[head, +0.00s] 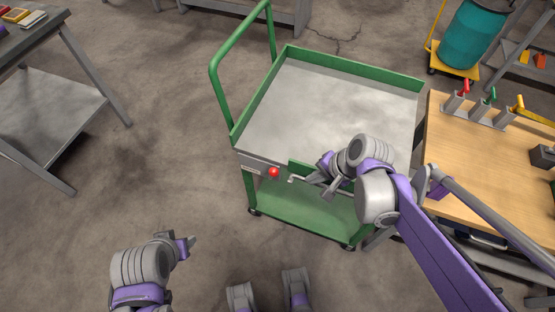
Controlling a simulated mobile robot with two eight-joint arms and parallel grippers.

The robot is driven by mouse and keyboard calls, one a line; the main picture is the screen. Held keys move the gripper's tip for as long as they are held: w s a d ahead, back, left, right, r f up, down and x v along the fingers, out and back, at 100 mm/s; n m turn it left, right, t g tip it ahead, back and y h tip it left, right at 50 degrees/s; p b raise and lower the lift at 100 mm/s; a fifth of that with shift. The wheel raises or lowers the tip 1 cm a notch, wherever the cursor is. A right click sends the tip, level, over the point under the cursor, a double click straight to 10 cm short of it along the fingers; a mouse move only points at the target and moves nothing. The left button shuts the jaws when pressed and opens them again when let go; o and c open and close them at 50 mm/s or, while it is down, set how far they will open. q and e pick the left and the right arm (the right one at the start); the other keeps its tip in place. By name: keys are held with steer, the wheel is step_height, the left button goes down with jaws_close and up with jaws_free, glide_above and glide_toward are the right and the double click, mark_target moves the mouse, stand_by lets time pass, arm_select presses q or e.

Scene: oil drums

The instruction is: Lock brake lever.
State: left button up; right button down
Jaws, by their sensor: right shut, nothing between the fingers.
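The green cart (330,218) stands in the middle of the head view, with an empty grey top tray. A red ball knob (274,172), which looks like the end of the brake lever, shows at the cart's near left edge beside a grey label plate (252,164). The lever's shaft is hard to make out. My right gripper (322,183) is shut and empty at the cart's near edge, right of the red knob and apart from it. My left gripper (190,244) hangs over the floor at lower left, away from the cart; its finger opening is unclear.
A wooden-topped bench (485,160) with red, green and yellow-handled levers stands close at right. A grey table (55,95) is at left. A teal drum (474,35) stands on a yellow trolley behind. Floor left of the cart is clear.

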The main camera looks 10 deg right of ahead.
steer(key=shift+w+f, duration=0.2)
steer(key=shift+w, duration=0.35)
steer(key=shift+s, duration=0.1)
steer(key=w+a+f+b, duration=0.3)
steer(key=w+a+f, duration=0.3)
steer(key=f, duration=0.2)
steer(key=shift+a, duration=0.15)
stand_by(0.4)
